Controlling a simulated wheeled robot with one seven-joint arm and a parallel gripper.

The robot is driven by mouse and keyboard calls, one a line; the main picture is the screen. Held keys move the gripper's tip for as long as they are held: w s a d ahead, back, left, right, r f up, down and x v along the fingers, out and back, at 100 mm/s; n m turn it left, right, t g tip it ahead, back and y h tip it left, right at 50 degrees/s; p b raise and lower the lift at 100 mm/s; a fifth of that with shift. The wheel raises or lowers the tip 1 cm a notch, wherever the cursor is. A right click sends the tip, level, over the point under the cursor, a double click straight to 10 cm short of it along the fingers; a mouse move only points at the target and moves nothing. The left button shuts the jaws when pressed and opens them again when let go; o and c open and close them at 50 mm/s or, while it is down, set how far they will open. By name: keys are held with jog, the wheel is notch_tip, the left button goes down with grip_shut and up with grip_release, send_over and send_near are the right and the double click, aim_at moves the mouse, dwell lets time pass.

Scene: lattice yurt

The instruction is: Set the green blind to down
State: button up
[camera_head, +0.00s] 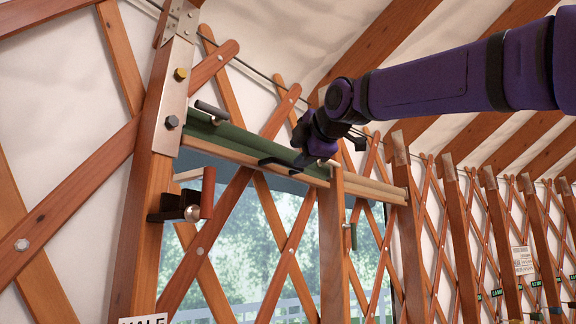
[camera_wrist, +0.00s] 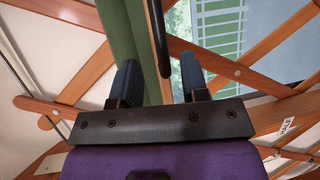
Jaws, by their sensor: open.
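The green blind (camera_head: 235,138) is gathered at the top of the window, a green roll above a pale wooden bar. A dark handle (camera_head: 283,162) sticks out from its front. My gripper (camera_head: 305,158) is at this blind, close to the handle. In the wrist view the green blind (camera_wrist: 122,35) runs along the left finger side. My open gripper (camera_wrist: 160,75) has a dark rod (camera_wrist: 158,35), apparently the handle, between its fingers. Gaps show on both sides of the rod, and I cannot tell if it touches either finger.
A bracket with a red-brown grip (camera_head: 207,192) sits on the left post. A dark rod (camera_head: 212,109) projects above the blind's left end. Lattice slats cross the window (camera_head: 245,240). A HALF label (camera_wrist: 287,127) shows at right in the wrist view. More posts stand at right.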

aim_at(288, 164)
jog(key=x, duration=0.7)
jog(key=shift+s, duration=0.1)
grip_shut()
